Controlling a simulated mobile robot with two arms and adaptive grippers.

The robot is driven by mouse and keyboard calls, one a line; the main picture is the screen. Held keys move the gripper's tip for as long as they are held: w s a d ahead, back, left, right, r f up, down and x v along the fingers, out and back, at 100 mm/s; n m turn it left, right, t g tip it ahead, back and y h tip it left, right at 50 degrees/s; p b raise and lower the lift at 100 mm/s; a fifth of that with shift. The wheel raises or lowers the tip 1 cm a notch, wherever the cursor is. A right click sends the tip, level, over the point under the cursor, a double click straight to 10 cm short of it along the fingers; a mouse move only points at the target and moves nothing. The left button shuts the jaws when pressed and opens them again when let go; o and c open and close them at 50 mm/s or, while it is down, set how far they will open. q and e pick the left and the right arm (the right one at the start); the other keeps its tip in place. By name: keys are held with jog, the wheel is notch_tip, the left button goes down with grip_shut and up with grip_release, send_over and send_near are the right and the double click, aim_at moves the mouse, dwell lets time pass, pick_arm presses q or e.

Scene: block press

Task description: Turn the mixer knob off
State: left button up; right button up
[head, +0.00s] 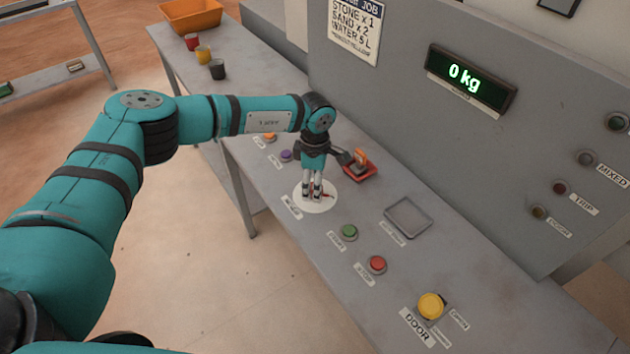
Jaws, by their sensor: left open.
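My right gripper is not in view.
A red-based switch with an orange handle (361,160) stands close right of my gripper. Green (348,232) and red (377,264) buttons and a yellow door knob (430,305) lie nearer. The display (470,78) reads 0 kg. Cups and an orange bin (191,14) stand far left.

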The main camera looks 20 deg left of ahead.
pick_arm(q)
jog(key=shift+f, duration=0.45)
jog(key=c, duration=1.1)
jog(key=shift+c, duration=0.2)
